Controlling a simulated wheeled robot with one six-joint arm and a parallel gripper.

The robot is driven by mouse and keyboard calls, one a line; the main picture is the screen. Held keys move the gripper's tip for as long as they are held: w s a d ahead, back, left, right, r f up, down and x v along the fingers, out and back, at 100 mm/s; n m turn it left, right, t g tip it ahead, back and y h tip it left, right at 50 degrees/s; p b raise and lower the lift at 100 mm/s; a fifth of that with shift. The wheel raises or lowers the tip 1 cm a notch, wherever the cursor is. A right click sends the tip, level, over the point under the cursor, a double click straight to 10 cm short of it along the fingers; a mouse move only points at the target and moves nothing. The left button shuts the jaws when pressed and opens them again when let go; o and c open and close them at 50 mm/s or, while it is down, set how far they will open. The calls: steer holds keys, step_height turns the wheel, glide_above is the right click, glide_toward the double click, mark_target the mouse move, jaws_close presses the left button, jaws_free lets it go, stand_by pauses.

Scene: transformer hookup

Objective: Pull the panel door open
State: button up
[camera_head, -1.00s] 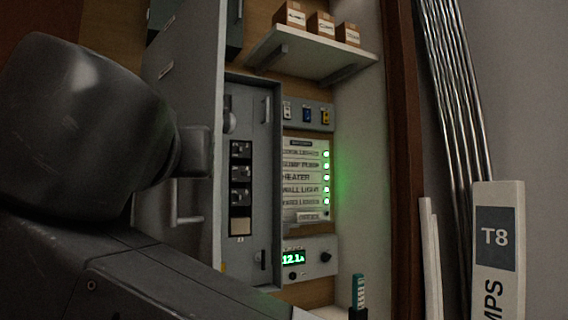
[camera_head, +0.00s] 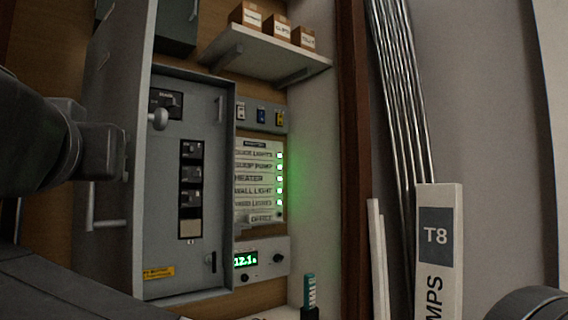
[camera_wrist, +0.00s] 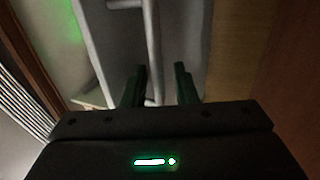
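The grey panel door (camera_head: 112,130) stands swung outward from the grey panel box (camera_head: 205,240), with the box's interior exposed. The door's bar handle (camera_head: 105,224) shows low on its left face. In the wrist view the door (camera_wrist: 187,35) runs down the middle, and the handle bar (camera_wrist: 152,50) reaches down between my gripper's fingers (camera_wrist: 160,88). The fingers are apart, and the bar lies closer to the left one. Whether it touches that finger is unclear. In the head view my arm covers the left side and my fingertips are not visible.
Breakers (camera_head: 191,172) and a knob sit inside the box. A labelled switch board (camera_head: 258,185) with green lights and a meter (camera_head: 262,262) are to its right. A shelf (camera_head: 265,58) holds small boxes above. Metal tubes (camera_head: 398,100) and a T8 carton (camera_head: 438,250) lean at the right.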

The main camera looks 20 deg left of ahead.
steer(key=shift+d+r, duration=0.1)
steer(key=shift+r, duration=0.05)
steer(key=p+v, duration=0.1)
steer(key=v, duration=0.6)
steer(key=shift+s, duration=0.2)
stand_by(0.4)
steer(key=shift+b+x, duration=0.5)
steer(key=shift+x, duration=3.2)
steer(key=shift+w+d, duration=0.2)
steer(key=shift+w, duration=0.15)
steer(key=shift+r, duration=0.1)
